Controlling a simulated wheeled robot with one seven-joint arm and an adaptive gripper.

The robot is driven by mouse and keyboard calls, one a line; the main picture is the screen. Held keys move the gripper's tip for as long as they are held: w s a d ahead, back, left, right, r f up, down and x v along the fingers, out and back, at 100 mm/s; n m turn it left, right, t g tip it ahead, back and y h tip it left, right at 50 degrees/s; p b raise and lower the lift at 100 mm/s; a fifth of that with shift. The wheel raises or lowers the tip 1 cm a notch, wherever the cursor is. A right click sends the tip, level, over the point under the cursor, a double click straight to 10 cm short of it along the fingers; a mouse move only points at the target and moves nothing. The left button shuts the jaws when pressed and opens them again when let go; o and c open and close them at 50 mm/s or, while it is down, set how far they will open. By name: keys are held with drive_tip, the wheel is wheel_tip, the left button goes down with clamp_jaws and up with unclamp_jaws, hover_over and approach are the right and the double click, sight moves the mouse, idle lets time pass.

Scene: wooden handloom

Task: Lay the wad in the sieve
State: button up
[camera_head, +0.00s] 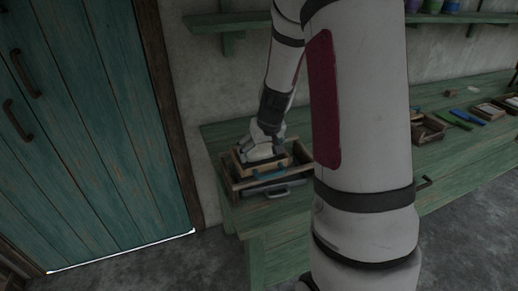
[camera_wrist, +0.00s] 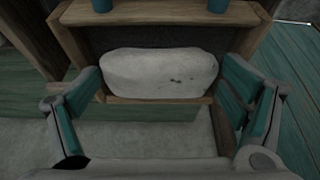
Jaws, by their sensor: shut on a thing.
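The wad (camera_wrist: 158,73) is a pale, oblong lump with a few dark specks. In the wrist view it lies between the two teal-padded fingers of my gripper (camera_wrist: 160,88), which are shut on its ends. The sieve appears to be the wooden frame (camera_wrist: 160,17) with a dark inside, directly behind and under the wad. I cannot tell whether the wad touches it. In the head view my gripper (camera_head: 265,140) is low over the wooden frame at the bench's left end, with the pale wad (camera_head: 262,153) at the frame. My arm hides part of the bench.
A larger wooden tray (camera_head: 234,190) surrounds the frame on the green bench (camera_head: 222,134). A grey handle (camera_head: 278,193) is at its front. A teal door (camera_head: 85,120) stands left.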

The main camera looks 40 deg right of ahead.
idle(0.8)
drive_tip(key=o, duration=0.6)
drive_tip(key=shift+r, duration=0.1)
wheel_tip(320, 180, up, 8)
drive_tip(key=p, duration=0.6)
idle(0.4)
